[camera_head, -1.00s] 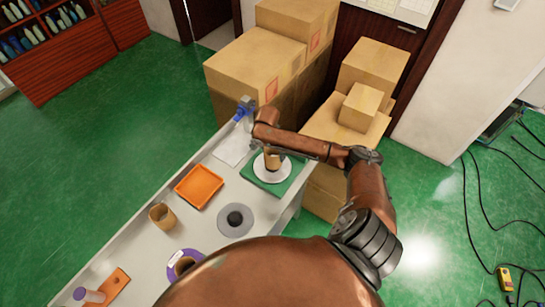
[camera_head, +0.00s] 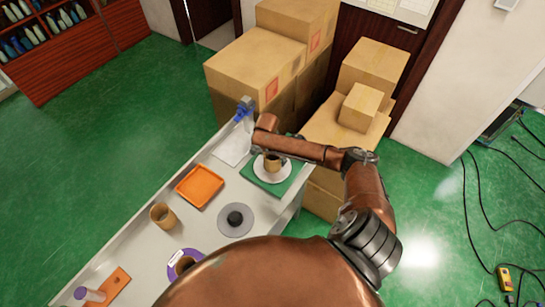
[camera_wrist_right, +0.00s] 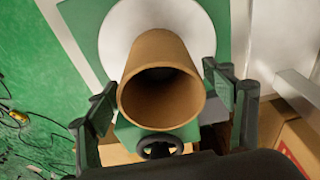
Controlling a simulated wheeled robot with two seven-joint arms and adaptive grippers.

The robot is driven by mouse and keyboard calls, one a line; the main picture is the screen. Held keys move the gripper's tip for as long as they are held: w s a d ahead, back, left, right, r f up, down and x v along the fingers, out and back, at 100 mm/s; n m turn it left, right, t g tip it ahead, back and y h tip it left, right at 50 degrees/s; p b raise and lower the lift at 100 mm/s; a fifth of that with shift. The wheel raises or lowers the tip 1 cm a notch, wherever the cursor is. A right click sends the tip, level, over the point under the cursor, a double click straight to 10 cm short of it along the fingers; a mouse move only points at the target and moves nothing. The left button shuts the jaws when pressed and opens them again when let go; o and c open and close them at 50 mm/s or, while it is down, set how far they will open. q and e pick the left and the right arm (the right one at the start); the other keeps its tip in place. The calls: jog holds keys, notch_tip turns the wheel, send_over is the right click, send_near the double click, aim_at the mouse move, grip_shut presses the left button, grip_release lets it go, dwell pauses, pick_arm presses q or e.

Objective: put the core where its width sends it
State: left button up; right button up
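A brown cardboard core (camera_head: 272,164) stands upright on a round white disc (camera_head: 259,173) on a green mat (camera_head: 284,187) at the table's far right end. In the right wrist view the core (camera_wrist_right: 161,62) shows its open hollow end between the fingers. My right gripper (camera_wrist_right: 163,88) has its fingers spread, one on each side of the core; a narrow gap shows on the right, and contact on the left is hard to tell. In the head view my right arm comes over the core from the right and partly covers it. My left gripper is not in view.
Along the white table (camera_head: 135,244) are an orange tray (camera_head: 200,187), another cardboard core (camera_head: 162,216), a grey disc with a black hub (camera_head: 235,218), a purple ring (camera_head: 174,271) partly hidden by my body, and an orange board (camera_head: 113,284). Boxes (camera_head: 262,62) stand behind.

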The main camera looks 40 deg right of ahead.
jog(key=shift+r, duration=0.2)
notch_tip(320, 180, up, 12)
jog(key=a, duration=0.1)
jog(key=shift+s+a, duration=0.25)
jog(key=shift+a, duration=0.1)
jog(key=shift+f, duration=0.1)
dwell(0.4)
